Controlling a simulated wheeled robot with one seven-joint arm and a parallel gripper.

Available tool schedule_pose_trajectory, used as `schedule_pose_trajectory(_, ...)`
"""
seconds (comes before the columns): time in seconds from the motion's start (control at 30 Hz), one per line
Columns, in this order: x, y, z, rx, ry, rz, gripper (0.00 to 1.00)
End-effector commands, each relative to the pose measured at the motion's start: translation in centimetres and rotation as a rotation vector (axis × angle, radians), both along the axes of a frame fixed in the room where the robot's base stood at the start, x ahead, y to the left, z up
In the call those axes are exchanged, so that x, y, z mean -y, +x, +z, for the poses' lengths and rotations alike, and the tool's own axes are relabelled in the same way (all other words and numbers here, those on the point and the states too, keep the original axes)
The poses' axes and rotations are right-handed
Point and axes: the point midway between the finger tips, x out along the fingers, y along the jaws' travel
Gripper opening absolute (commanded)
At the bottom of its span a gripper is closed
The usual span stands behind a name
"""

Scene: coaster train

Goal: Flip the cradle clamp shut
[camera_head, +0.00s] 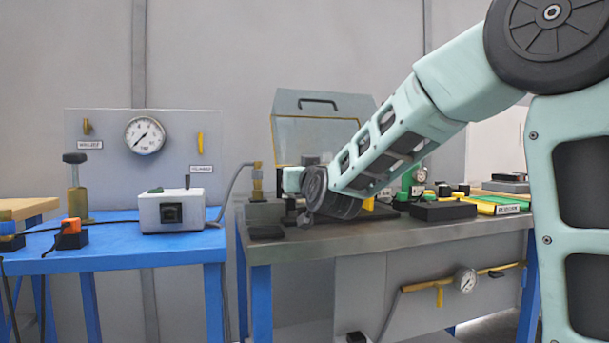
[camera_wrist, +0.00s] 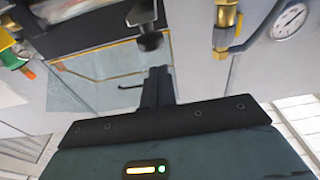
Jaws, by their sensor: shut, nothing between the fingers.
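My gripper (camera_wrist: 158,72) shows in the wrist view as two dark fingers pressed together, with nothing between them. In the head view my wrist covers part of the steel bench's left end and hides the fingertips. Past the fingertips in the wrist view is a grey block with a black knob (camera_wrist: 149,40), apart from them in the picture; it may be part of the cradle clamp, but I cannot tell. A grey block with an upright brass fitting (camera_head: 257,182) stands at the bench's left end. I cannot make out whether the clamp is open or shut.
A hooded case with a handled lid (camera_head: 318,105) stands behind my wrist. Black, yellow and green items (camera_head: 485,205) lie on the bench to the right. A blue table (camera_head: 115,257) with a white switch box (camera_head: 170,211) is at left. A brass valve (camera_wrist: 226,30) shows in the wrist view.

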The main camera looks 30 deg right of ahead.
Motion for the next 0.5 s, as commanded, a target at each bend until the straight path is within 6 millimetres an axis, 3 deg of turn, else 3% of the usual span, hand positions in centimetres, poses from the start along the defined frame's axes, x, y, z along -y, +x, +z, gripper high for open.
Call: schedule_pose_trajectory(0.5, -2.6, -9.1, -1.1, 0.000, 0.000, 0.002, 0.00)
